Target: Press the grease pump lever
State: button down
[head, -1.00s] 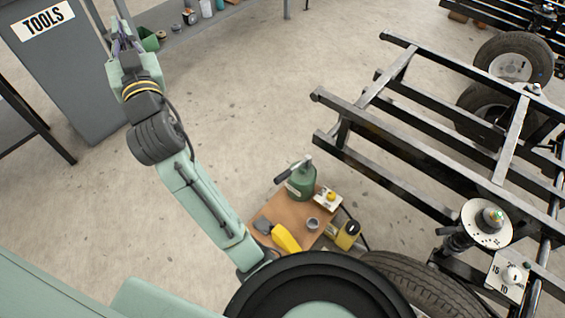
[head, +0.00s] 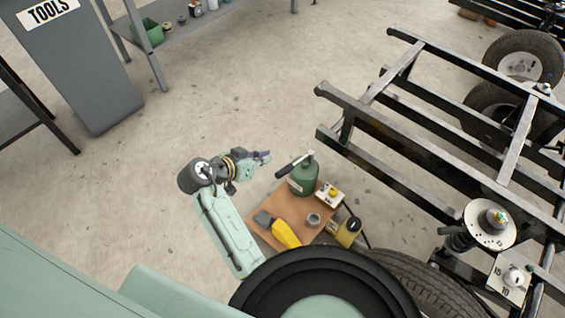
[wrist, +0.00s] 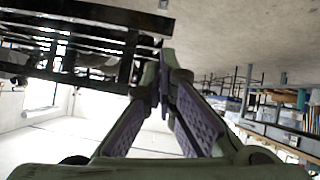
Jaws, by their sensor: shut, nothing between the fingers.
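The green grease pump (head: 302,178) stands upright at the back of a small brown table in the head view. Its dark lever (head: 291,165) sticks out from the top toward the left, sloping down a little. My gripper (head: 266,156) is shut and empty, to the left of the lever and apart from it. In the wrist view the purple-padded fingers of my gripper (wrist: 163,85) come together at the tips. The pump and lever do not show in the wrist view.
The brown table (head: 262,208) also holds a yellow tool (head: 285,234), a small grey cup (head: 313,219) and a white box with a yellow button (head: 330,194). A black frame (head: 400,125) stands to the right. Open floor lies behind and left.

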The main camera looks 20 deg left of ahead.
jog(key=shift+w, duration=0.1)
jog(key=p+x, duration=0.1)
jog(key=x, duration=0.9)
jog(key=shift+f, duration=0.1)
jog(key=shift+s+f+p, duration=0.2)
jog(key=shift+s+f, duration=0.05)
jog(key=shift+f, duration=0.3)
jog(key=shift+s+f+p, duration=0.15)
jog(key=shift+s+f, duration=0.15)
jog(key=shift+f, duration=0.25)
jog(key=shift+s+f, duration=0.25)
jog(key=shift+f, duration=0.35)
